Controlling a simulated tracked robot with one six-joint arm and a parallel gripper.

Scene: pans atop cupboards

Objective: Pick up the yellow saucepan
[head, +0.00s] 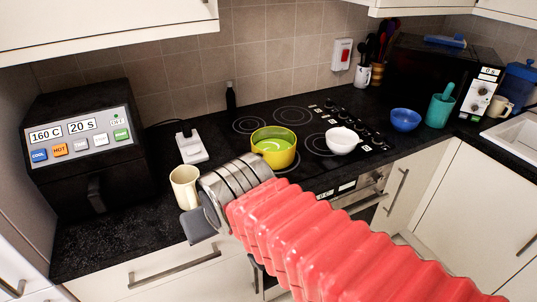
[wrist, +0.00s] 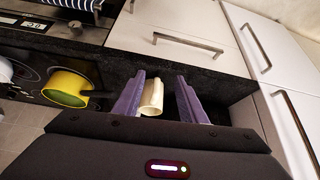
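The yellow saucepan (head: 276,160) stands on the black hob, with green showing inside it.
The cream mug (head: 184,186) stands just behind my gripper. A white bowl-like pan (head: 342,141) sits right of the saucepan. An air fryer (head: 88,150) stands left, a white socket block (head: 191,148) behind the mug. A blue bowl (head: 405,120) is farther right.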

